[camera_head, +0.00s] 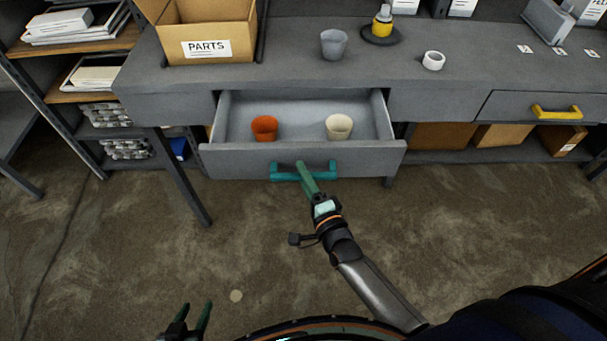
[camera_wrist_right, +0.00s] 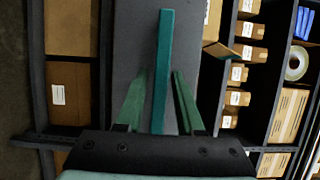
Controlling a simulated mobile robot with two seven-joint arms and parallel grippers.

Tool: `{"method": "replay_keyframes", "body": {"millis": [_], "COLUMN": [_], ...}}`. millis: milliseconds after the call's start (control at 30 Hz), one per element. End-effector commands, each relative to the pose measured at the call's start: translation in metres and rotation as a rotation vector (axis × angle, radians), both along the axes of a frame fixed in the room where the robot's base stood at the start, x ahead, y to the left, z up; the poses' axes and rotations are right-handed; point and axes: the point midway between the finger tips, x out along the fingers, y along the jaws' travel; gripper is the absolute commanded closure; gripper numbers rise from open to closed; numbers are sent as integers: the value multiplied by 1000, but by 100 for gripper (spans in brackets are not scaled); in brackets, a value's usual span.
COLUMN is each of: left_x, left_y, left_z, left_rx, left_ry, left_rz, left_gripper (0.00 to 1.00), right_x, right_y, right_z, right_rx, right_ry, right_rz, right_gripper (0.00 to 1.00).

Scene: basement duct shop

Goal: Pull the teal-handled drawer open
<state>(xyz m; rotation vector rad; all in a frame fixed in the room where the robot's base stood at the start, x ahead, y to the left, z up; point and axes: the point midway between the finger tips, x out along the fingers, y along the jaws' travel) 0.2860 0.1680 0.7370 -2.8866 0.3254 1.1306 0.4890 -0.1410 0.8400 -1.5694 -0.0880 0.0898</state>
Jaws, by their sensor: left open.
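The drawer (camera_head: 300,160) with the teal handle (camera_head: 281,172) stands pulled out from the grey workbench, its inside showing. An orange cup (camera_head: 264,128) and a cream cup (camera_head: 339,127) stand in it. My right gripper (camera_head: 303,170) is at the handle's middle. In the right wrist view, the teal handle (camera_wrist_right: 164,60) lies between the fingers of my right gripper (camera_wrist_right: 161,75), with narrow gaps on both sides, so it looks open around the handle. My left gripper (camera_head: 194,309) is open and empty, low over the floor at the bottom left.
On the workbench (camera_head: 290,60) are a PARTS box (camera_head: 206,48), a grey cup (camera_head: 333,44), a white tape roll (camera_head: 433,60) and a yellow bottle (camera_head: 382,22). A shut drawer with a yellow handle (camera_head: 556,112) is at right. The floor in front is mostly clear.

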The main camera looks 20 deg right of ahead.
Motion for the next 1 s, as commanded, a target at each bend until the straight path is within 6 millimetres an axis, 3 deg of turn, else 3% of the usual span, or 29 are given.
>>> {"method": "replay_keyframes", "body": {"millis": [100,467,1000], "left_x": [0,0,0], "left_y": [0,0,0], "left_z": [0,5,35], "left_rx": [0,0,0], "left_ry": [0,0,-1], "left_rz": [0,0,0], "left_gripper": [50,50,50], "right_x": [0,-9,-111], "right_y": [0,-2,-13], "right_z": [0,2,1], "right_rx": [0,-1,-1], "right_ry": [-1,0,2], "right_rz": [0,0,1], "right_gripper": [50,50,50]}}
